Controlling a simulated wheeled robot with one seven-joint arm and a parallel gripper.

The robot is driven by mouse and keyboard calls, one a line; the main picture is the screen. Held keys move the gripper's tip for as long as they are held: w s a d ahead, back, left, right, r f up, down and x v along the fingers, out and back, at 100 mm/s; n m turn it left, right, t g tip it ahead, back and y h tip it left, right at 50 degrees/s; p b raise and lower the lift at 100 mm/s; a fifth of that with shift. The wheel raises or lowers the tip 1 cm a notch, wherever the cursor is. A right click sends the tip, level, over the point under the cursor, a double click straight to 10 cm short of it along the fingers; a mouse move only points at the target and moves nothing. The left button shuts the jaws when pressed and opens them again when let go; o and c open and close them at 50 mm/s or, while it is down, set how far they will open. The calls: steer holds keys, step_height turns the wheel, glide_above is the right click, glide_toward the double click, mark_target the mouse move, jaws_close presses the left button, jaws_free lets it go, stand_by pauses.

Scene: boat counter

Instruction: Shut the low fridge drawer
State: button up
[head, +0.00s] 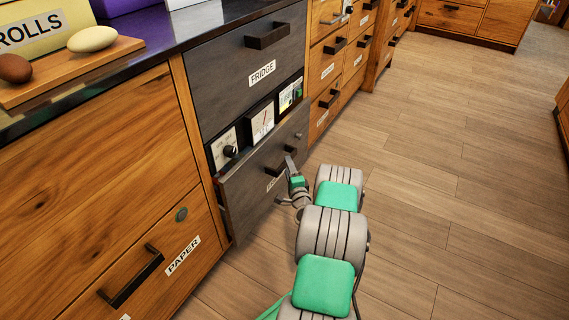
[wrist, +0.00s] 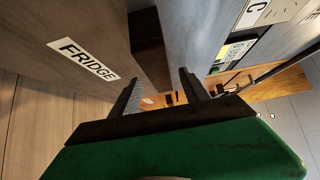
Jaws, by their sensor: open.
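The low fridge drawer (head: 248,188) is a dark grey front at the base of the grey fridge unit. It stands a little way out from the unit. Its dark bar handle also shows in the wrist view (wrist: 148,50), next to the FRIDGE label (wrist: 83,58). My gripper (head: 291,168) is close in front of this drawer at its handle, and partly hides the label there. In the wrist view my gripper (wrist: 158,92) is open, its two fingers apart with the handle just beyond them. I cannot tell whether they touch it.
Above is a shut upper fridge drawer (head: 245,70), with a gauge panel (head: 262,122) between. A wooden PAPER drawer (head: 150,265) is to the left, more wooden drawers (head: 328,75) to the right. A board (head: 70,72) with eggs lies on the counter. The plank floor (head: 450,180) at right is clear.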

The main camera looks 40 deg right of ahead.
steer(key=x, duration=0.3)
steer(key=shift+w+d+b, duration=0.1)
steer(key=shift+w+b, duration=0.15)
steer(key=shift+b, duration=0.05)
steer(key=shift+c, duration=0.2)
jaws_close()
stand_by(1.0)
